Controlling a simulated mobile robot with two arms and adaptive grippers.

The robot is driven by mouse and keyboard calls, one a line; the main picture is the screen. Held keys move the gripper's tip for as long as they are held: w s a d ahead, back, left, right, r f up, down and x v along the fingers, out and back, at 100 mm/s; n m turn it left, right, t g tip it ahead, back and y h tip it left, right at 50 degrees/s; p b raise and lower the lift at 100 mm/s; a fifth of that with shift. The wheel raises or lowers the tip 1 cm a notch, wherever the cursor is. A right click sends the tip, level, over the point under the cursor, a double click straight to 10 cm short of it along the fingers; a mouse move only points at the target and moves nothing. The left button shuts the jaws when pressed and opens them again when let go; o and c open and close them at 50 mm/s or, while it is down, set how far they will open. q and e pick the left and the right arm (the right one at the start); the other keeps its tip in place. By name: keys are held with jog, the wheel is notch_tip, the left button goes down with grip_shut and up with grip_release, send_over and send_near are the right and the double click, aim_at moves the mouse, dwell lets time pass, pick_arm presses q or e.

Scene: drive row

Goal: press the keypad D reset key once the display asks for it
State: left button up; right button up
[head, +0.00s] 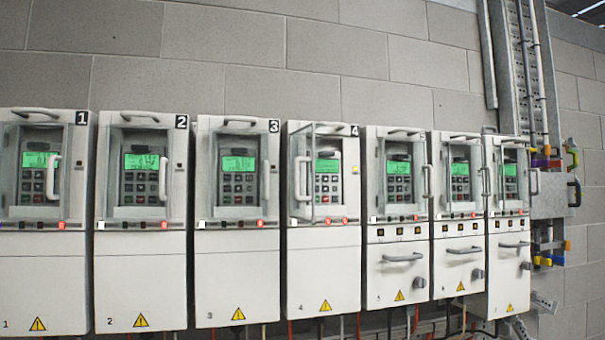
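A row of white drive cabinets stands along the wall, with numbers rather than letters as labels; I see no letter D. Each has a keypad with a green display behind a clear window door. Cabinet 4 (324,262) has its keypad (327,186) and lit display (327,166) near the middle of the head view. The display text is too small to read. Neither of my grippers is in view.
Cabinet 1 (42,270), cabinet 2 (140,275) and cabinet 3 (237,270) stand to the left. Narrower cabinets with lower handles (403,257) stand to the right. Door handles stick out. A metal cable tray (525,70) with coloured connectors is at far right.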

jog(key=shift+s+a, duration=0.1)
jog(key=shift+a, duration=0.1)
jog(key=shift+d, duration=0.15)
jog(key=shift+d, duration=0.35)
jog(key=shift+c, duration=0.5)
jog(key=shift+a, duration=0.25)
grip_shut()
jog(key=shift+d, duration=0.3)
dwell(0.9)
